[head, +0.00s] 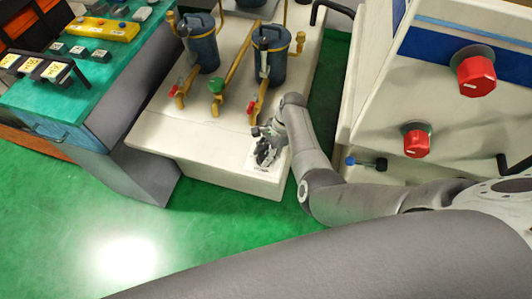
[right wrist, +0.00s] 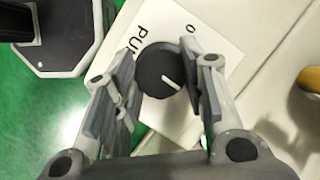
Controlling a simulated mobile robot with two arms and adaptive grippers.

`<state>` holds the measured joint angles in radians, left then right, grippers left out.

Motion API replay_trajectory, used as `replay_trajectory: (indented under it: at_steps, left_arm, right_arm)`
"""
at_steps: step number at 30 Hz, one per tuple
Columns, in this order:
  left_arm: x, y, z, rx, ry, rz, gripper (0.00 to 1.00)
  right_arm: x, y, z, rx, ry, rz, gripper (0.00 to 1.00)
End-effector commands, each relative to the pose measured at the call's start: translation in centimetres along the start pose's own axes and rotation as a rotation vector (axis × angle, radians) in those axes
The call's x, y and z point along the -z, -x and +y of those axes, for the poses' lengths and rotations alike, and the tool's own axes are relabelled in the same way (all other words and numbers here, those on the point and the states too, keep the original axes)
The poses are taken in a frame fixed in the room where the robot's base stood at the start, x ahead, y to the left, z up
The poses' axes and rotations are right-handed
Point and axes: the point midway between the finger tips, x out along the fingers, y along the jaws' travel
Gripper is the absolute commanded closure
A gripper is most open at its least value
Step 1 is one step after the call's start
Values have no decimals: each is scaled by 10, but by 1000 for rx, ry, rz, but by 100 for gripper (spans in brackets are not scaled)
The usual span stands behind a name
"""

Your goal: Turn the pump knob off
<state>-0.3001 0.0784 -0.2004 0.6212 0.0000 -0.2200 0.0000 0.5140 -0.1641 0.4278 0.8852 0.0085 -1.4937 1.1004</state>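The pump knob (right wrist: 158,70) is a round dark knob with a white pointer line. It sits on a white label plate (right wrist: 215,48) with the letters "PU" and a "0" mark showing. The pointer line is turned toward the lower right of the right wrist view, away from the "0". My right gripper (right wrist: 165,68) is open, with one finger on each side of the knob and gaps visible. In the head view, my right gripper (head: 266,153) is at the front of the cream pump bench (head: 205,150) and hides the knob. My left gripper is not in view.
Blue-grey filter canisters (head: 202,48) with yellow pipes and red-handled valves (head: 174,92) stand on the bench behind the gripper. A white machine with red knobs (head: 476,75) is at right. A teal-topped table (head: 50,100) is at left. Green floor (head: 125,225) lies open in front.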

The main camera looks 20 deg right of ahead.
Motion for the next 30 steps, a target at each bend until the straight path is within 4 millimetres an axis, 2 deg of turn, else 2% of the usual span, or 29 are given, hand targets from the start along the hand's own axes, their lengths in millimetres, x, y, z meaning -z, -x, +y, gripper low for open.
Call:
replay_trajectory:
  at_steps: [1, 3, 14, 30]
  left_arm:
    - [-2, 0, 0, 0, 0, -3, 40]
    - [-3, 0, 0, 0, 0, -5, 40]
    - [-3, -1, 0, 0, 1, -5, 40]
    - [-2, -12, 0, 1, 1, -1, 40]
  right_arm:
    - [0, 0, 0, -1, 0, 0, 78]
    - [0, 0, 0, -1, 0, 0, 85]
    - [0, 0, 0, -29, 64, 0, 85]
    - [0, -1, -3, -202, 481, 1, 85]
